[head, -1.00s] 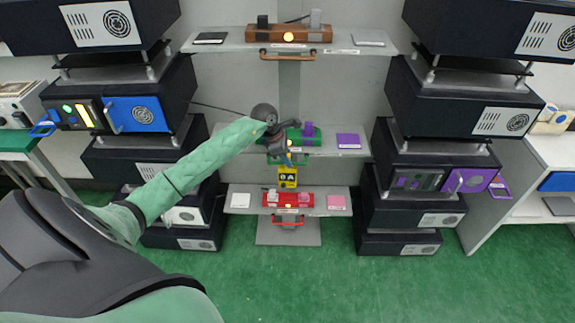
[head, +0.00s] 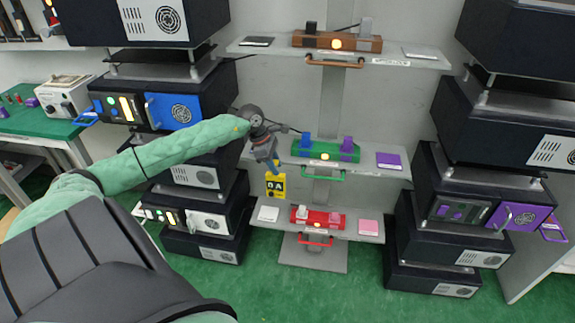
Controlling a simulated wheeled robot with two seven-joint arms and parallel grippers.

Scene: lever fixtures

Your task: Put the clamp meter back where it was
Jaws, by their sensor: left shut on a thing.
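The clamp meter (head: 275,186) is yellow with a dark face and a blue upper part, and it hangs upright below my left gripper (head: 271,161). The gripper points down and is shut on the meter's upper part. The meter is in front of the left end of the middle shelf, in the air, left of the green lever fixture (head: 325,151). The fingertips are small and partly hidden by the meter. My right gripper is out of view.
Shelves in the middle carry brown (head: 337,42), green and red (head: 318,218) lever fixtures. Stacks of dark cabinets stand on both sides, with a blue door (head: 178,110) at left and a purple door (head: 499,216) at right. A green-topped table (head: 35,118) is at far left.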

